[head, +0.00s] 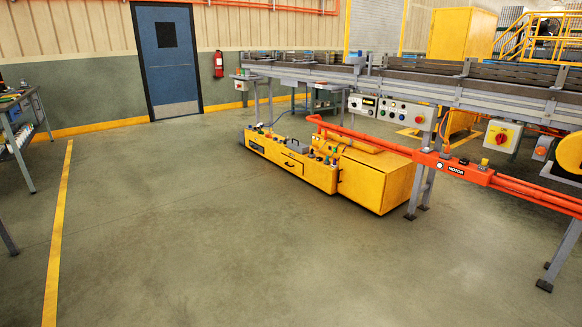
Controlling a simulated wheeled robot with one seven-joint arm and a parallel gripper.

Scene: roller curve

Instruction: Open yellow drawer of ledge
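A long, low yellow ledge (320,170) stands on the floor in the middle of the head view, beside the conveyor frame. Its long front faces me and has a panel that looks like a yellow drawer (291,165), with a small dark handle mark. The drawer looks closed, flush with the front. Several small knobs and fittings stand on the ledge's top. At its right end is a bigger yellow box section (377,183). My gripper is not in view.
A roller conveyor (460,92) on grey legs runs along the back and right. An orange motor rail (464,172) juts above the ledge's right end. A workbench (28,118) stands at left, a blue door (167,60) behind. The floor before the ledge is clear.

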